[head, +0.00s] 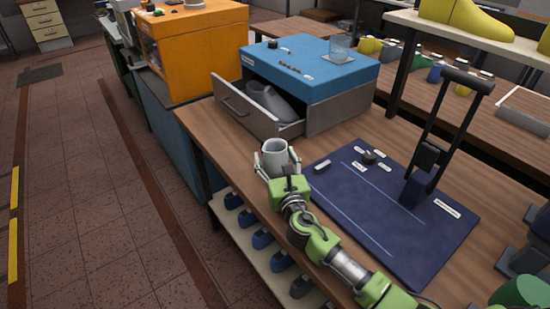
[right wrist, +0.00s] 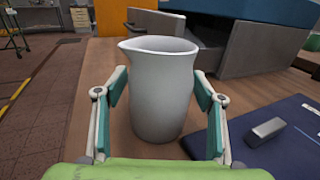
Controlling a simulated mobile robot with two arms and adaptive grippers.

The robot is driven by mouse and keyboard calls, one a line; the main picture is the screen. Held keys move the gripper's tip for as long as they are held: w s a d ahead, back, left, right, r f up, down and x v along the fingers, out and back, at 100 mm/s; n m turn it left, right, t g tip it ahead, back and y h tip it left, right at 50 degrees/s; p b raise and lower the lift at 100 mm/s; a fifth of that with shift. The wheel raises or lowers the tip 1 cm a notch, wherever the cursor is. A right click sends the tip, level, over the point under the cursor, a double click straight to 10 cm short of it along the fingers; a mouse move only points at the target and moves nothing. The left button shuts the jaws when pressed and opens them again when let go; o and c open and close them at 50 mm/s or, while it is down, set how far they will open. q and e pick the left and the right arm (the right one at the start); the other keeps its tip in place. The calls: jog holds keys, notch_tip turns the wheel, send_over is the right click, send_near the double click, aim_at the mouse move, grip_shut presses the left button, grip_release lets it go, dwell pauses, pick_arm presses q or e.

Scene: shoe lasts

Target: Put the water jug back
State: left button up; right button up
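The pale grey water jug (head: 275,153) stands upright on the wooden bench, in front of the open drawer and left of the dark blue mat. It fills the middle of the right wrist view (right wrist: 160,90), its spout pointing left. My right gripper (head: 277,164) is around the jug, one finger on each side. In the right wrist view the fingers (right wrist: 160,88) are spread, with a visible gap on the left of the jug and a very narrow one on the right. My left gripper is not in view.
A blue cabinet (head: 310,68) has its drawer (head: 245,108) pulled out, with a grey shoe last (head: 270,101) inside. A glass (head: 340,46) stands on its top. The blue mat (head: 385,215) carries small parts and a black stand (head: 430,155). An orange box (head: 205,50) is beyond.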

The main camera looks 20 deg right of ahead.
jog(key=shift+s+r, duration=0.1)
jog(key=s, duration=0.4)
jog(key=s+p, duration=0.1)
jog(key=s, duration=0.3)
jog(key=s+p, duration=0.1)
jog(key=s, duration=0.3)
jog(key=shift+a, duration=0.25)
jog(key=shift+w, duration=0.1)
